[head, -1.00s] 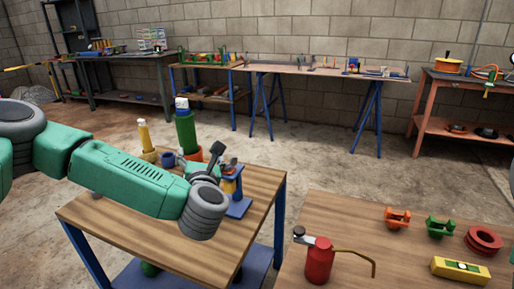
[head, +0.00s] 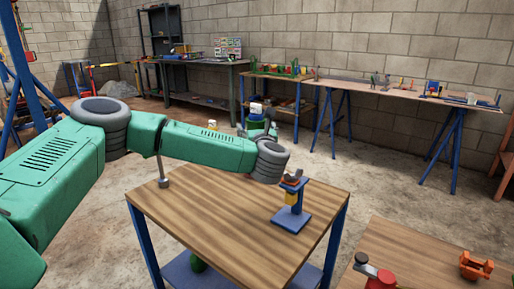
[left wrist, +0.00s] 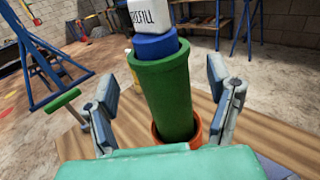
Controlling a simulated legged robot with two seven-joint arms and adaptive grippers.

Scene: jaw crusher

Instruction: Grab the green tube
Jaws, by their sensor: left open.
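The green tube (left wrist: 166,98) stands upright in an orange ring-shaped holder (left wrist: 197,132) on the wooden table. A blue piece (left wrist: 155,46) and a white lettered piece (left wrist: 152,13) sit on its top. My left gripper (left wrist: 163,84) is open, with one finger on each side of the tube and gaps visible between. In the head view my left gripper (head: 264,128) and wrist hide most of the tube; its white top (head: 256,109) shows above them. My right gripper is in neither view.
A blue stand with a yellow part (head: 291,207) is on the near table (head: 215,225), right of my wrist. A grey post with a green handle (left wrist: 62,101) stands left of the gripper. Another table (head: 405,255) holds red and orange parts.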

